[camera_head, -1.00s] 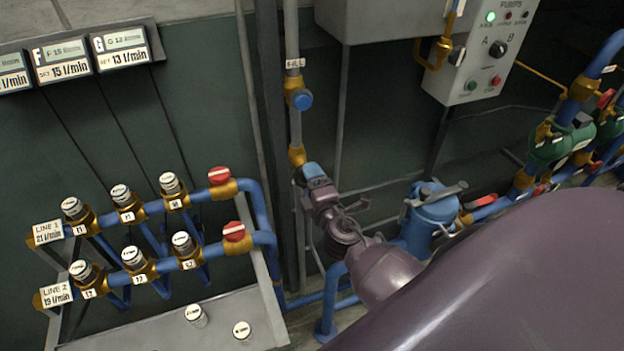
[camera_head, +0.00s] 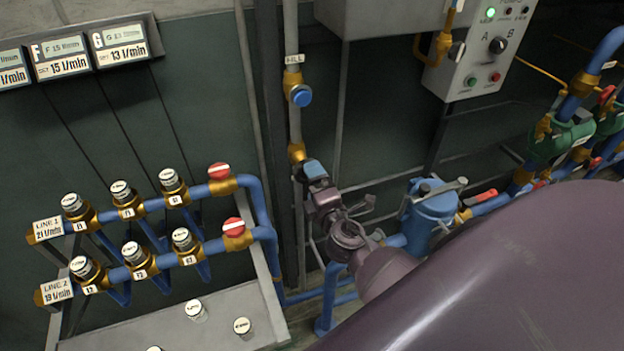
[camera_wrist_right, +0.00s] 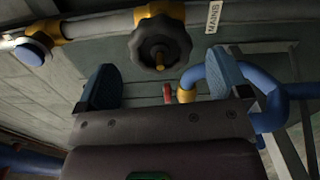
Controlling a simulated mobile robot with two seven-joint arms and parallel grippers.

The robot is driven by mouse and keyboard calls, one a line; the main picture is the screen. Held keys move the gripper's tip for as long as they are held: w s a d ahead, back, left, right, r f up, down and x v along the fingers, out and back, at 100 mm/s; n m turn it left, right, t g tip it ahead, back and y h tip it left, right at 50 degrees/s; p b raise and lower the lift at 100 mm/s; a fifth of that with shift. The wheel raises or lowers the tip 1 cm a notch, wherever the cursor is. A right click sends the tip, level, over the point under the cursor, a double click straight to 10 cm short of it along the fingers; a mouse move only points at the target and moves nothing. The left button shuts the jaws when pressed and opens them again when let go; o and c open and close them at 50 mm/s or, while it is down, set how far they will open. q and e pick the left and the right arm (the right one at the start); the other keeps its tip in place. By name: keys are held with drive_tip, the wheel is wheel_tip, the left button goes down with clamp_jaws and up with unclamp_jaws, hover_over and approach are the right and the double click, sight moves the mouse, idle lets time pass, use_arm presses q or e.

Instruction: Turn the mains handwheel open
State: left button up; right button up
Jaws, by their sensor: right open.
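The mains handwheel (camera_wrist_right: 161,43) is a dark, lobed wheel on a brass valve in the right wrist view, beside a "MAINS" label (camera_wrist_right: 213,17). My right gripper (camera_wrist_right: 163,82) is open, with its two blue fingers apart and nothing between them. The wheel appears beyond the fingertips, roughly centred between them; I cannot tell the exact gap. In the head view my right gripper (camera_head: 315,169) is at the vertical pipe, just below a brass fitting (camera_head: 297,153), and the handwheel is hidden there. My left gripper is not in view.
A blue knob (camera_head: 302,96) sits higher on the same pipe, under a "FILL" label (camera_head: 294,59). Left of it is a manifold with two blue lines (camera_head: 205,190) and red-capped valves (camera_head: 219,171). A blue canister (camera_head: 432,215) stands right of my right arm.

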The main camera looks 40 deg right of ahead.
drive_tip(key=b+v, duration=0.1)
drive_tip(key=v, duration=0.4)
idle(0.3)
